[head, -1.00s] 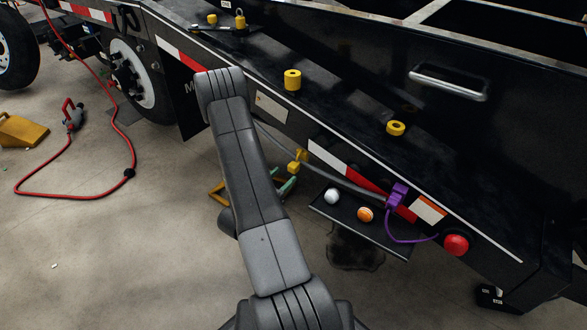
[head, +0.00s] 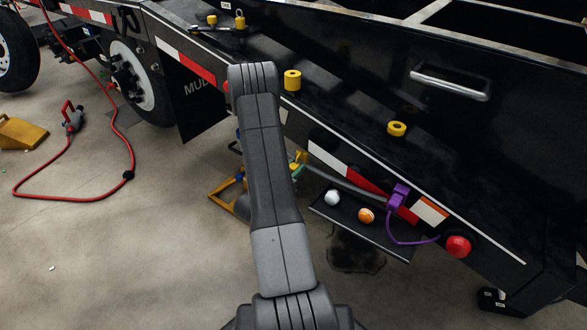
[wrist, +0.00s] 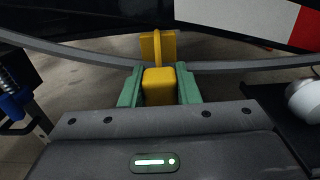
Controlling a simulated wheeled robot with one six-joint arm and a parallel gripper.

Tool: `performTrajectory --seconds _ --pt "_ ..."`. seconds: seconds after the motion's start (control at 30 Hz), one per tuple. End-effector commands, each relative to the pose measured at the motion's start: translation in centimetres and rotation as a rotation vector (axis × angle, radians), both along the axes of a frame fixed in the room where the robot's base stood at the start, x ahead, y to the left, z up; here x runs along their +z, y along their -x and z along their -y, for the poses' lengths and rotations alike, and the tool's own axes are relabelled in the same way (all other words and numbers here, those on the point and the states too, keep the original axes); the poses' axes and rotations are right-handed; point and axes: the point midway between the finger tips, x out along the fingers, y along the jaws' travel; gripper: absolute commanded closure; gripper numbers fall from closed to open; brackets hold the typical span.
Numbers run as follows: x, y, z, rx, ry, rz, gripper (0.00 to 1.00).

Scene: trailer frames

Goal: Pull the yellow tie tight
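The yellow tie (wrist: 158,50) sits at the grey cable in the wrist view, with an upright flat part and a block-shaped end toward me. My gripper (wrist: 160,88) has green fingers on either side of that block end, and they look closed against it with no clear gap. The grey cable (wrist: 230,67) runs across behind the fingers. In the head view the yellow tie (head: 301,157) shows just right of my arm, with a bit of green finger beside it. My arm hides much of the gripper there.
A dark tray (head: 385,238) holds a white ball (head: 332,198) and an orange ball (head: 366,215). A purple connector (head: 398,197) is on the cable's right end. A red knob (head: 458,247) is on the trailer side. A yellow frame (head: 226,192) stands left of my arm.

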Motion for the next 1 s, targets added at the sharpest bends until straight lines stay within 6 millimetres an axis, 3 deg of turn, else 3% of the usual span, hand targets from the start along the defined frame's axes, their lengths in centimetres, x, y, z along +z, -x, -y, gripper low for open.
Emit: performTrajectory --seconds 0.03,0.1,0.3,0.6,0.87,0.9,1.0 --pt "0.0 0.0 0.0 0.000 0.000 0.000 0.90" --pt "0.0 0.0 0.0 0.000 0.000 0.000 1.00" --pt "-0.1 0.4 -0.3 0.001 0.000 -0.001 1.00" --pt "-0.1 3.0 -2.3 0.002 0.000 -0.002 1.00" --pt "-0.1 3.1 -2.3 0.001 0.000 -0.002 1.00" --pt "-0.1 3.1 -2.3 0.001 0.000 -0.004 0.66" --pt "-0.1 3.1 -2.2 0.000 0.000 -0.002 0.49"
